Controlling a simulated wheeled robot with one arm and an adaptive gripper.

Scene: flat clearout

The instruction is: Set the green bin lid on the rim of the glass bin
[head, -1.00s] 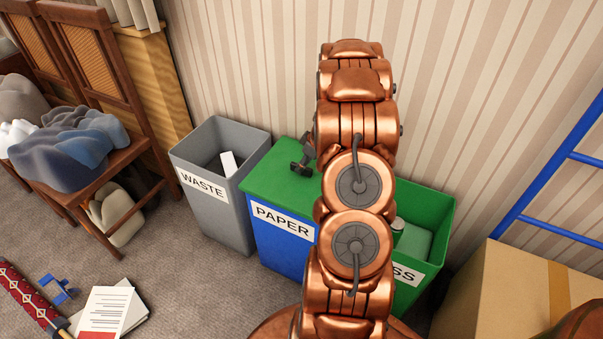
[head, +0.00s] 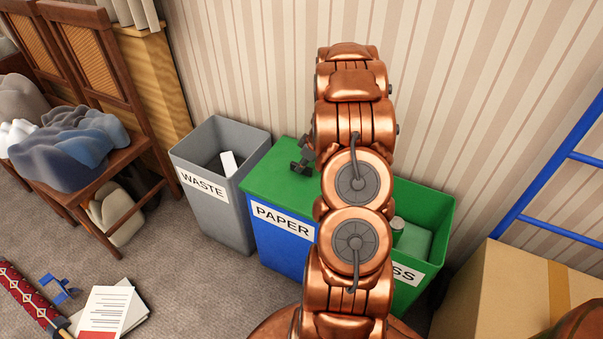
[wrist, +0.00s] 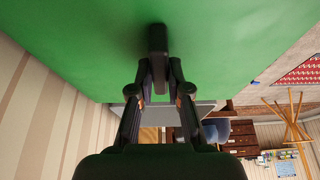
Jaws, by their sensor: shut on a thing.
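The green lid (head: 268,180) lies level over the blue paper bin (head: 275,238) in the head view; I cannot tell whether it touches the rim. It fills the upper part of the wrist view (wrist: 90,45). My gripper (wrist: 158,72) is shut on the lid's dark handle (wrist: 157,42). In the head view my gripper (head: 302,163) shows at the lid's right part, partly hidden by my arm. The green glass bin (head: 432,215) stands right of the paper bin, open at the top, with a green item (head: 414,242) inside. My arm hides its left part and some of its label.
A grey waste bin (head: 228,225) with a white item inside stands left of the paper bin. A cardboard box (head: 500,290) and a blue ladder (head: 548,165) are at the right. A chair (head: 100,175) with cloth stands at the left. The striped wall is close behind.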

